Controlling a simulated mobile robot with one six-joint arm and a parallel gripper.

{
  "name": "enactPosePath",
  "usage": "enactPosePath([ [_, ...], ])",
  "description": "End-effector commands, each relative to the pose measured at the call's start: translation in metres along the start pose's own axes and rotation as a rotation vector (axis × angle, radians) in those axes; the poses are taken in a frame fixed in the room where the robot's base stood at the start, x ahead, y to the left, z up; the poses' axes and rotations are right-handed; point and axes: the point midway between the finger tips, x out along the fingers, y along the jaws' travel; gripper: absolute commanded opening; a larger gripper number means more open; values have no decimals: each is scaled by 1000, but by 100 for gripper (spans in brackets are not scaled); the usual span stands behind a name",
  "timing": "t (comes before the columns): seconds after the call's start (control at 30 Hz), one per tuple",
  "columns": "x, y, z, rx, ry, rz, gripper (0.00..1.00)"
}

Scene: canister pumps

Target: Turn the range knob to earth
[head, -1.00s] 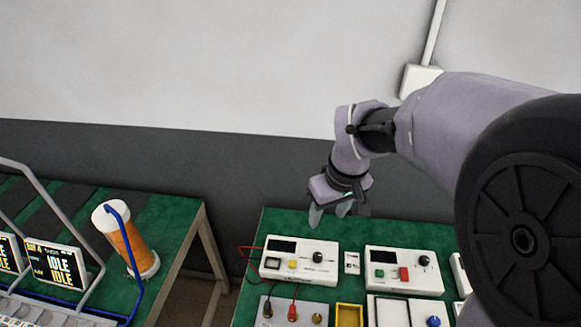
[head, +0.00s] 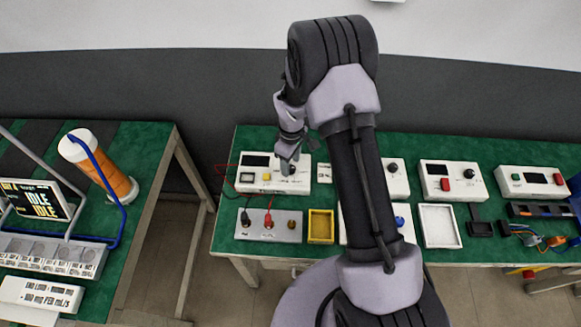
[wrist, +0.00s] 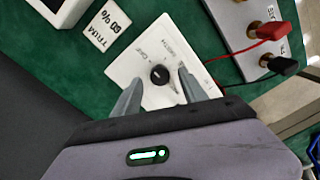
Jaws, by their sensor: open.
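The range knob (wrist: 159,74) is a round black knob with a pale pointer mark on the white tester box (wrist: 120,68). In the wrist view my gripper (wrist: 160,76) is open, with one fingertip on each side of the knob. I cannot tell whether the fingers touch it or hover above it. Small print around the knob is too blurred to read surely. In the head view my gripper (head: 288,168) is over the right part of the same tester box (head: 250,187), hiding most of the knob. The box also has a dark display and a yellow button.
A grey terminal panel (head: 268,236) with red and black leads stands in front of the tester. A yellow tray (head: 320,229) is beside it. Other white instrument boxes (head: 450,183) stand to the right on the green bench. A small "TRIM" card (wrist: 102,27) lies nearby.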

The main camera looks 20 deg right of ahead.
Motion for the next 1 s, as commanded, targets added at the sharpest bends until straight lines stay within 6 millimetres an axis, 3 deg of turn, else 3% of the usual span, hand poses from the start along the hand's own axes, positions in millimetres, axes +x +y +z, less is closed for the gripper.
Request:
enactPosePath([
  [0.13,14,0,0,1,0,-1,50],
  [0.43,17,0,0,2,0,0,50],
  [0.47,17,0,0,2,0,0,49],
  [0.7,17,0,0,2,0,0,1],
  [1.0,17,0,0,24,1,0,0],
])
